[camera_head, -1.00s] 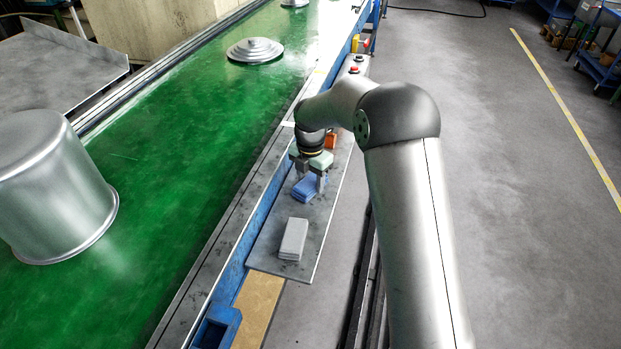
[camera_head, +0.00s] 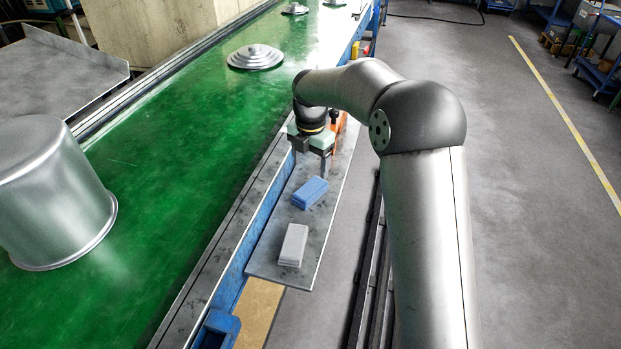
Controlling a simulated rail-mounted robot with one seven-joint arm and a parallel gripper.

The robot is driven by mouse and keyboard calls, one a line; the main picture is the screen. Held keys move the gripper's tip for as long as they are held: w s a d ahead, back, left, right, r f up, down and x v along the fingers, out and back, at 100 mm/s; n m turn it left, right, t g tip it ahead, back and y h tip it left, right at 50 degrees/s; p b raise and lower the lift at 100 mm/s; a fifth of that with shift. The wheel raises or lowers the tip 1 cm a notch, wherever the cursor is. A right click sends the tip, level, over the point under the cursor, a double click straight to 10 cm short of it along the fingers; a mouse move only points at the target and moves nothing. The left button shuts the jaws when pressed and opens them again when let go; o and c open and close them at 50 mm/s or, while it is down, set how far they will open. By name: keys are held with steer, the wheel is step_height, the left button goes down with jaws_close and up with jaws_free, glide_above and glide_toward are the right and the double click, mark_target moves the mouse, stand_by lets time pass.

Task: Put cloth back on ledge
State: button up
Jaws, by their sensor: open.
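A folded blue cloth (camera_head: 310,192) lies on the grey metal ledge (camera_head: 271,252) beside the conveyor. A grey-white block or folded cloth (camera_head: 293,245) lies on the same ledge, nearer to me. My gripper (camera_head: 312,165) is open and empty, above the ledge and just beyond the blue cloth. There is a visible gap between its fingers and the cloth. One finger is partly hidden by the gripper body.
A green conveyor (camera_head: 190,180) runs along the ledge's left side. It carries a large metal pot (camera_head: 50,195) and a stepped metal lid (camera_head: 255,57). An orange object (camera_head: 341,122) sits behind my gripper. Open floor lies to the right.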

steer(key=s+d+r+m, duration=0.7)
steer(key=s+m, duration=0.1)
steer(key=s, duration=0.1)
steer(key=s+d+f+m, duration=0.1)
steer(key=s+d+m, duration=0.2)
steer(key=s+m, duration=0.4)
steer(key=s+d+f+m, duration=0.2)
steer(key=s+m, duration=0.4)
steer(key=s, duration=0.4)
steer(key=s+d+f+m, duration=0.1)
steer(key=s+d+m, duration=0.3)
steer(key=s+m, duration=0.3)
steer(key=shift+s+d+f+m, duration=0.3)
steer(key=shift+s+d+f, duration=0.05)
steer(key=shift+s, duration=0.55)
steer(key=shift+a, duration=0.1)
